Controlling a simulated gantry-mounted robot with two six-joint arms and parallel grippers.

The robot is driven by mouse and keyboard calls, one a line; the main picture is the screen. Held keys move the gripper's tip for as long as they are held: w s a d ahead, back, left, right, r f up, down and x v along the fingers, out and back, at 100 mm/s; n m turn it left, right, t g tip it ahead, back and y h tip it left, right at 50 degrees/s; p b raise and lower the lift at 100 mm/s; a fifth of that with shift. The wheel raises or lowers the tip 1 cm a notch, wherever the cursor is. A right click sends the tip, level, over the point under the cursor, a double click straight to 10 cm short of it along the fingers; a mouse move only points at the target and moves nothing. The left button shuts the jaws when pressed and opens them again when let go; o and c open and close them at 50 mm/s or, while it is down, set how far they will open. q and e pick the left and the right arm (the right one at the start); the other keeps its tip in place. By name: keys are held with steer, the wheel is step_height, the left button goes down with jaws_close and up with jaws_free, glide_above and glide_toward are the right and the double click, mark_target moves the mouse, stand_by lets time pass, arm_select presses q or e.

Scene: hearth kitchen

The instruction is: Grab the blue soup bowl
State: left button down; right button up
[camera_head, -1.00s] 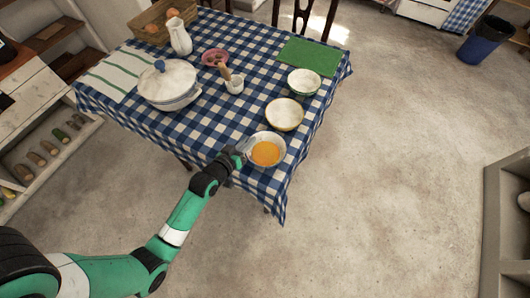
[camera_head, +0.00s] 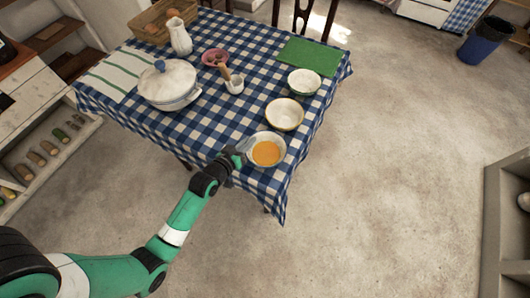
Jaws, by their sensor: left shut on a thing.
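The soup bowl (camera_head: 279,154) is pale, with orange soup (camera_head: 266,153) in it, and is at the near corner of the checked table. Any blue on it is too small to make out clearly. My left gripper (camera_head: 244,149) is at the bowl's left rim and is shut on it. The fingertips are small and partly hidden against the cloth. The bowl looks level, and I cannot tell whether it is clear of the cloth. My right gripper is not in view.
A yellow-rimmed bowl (camera_head: 284,115) stands just behind the soup bowl, and a green-rimmed bowl (camera_head: 304,82) beyond it. The table edge is close on the right.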

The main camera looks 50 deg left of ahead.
arm_select(q)
steer(key=shift+r, duration=0.15)
steer(key=shift+r+p, duration=0.5)
steer(key=shift+r, duration=0.3)
steer(key=shift+r+p, duration=0.45)
steer(key=shift+r, duration=0.5)
step_height(320, 180, up, 6)
steer(key=p, duration=0.3)
glide_above(263, 155)
steer(key=w+d+r, duration=0.3)
steer(key=w+d, duration=0.1)
steer(key=d, duration=0.3)
steer(key=shift+d+r, duration=0.15)
steer(key=shift+d, duration=0.05)
steer(key=shift+w, duration=0.1)
stand_by(0.9)
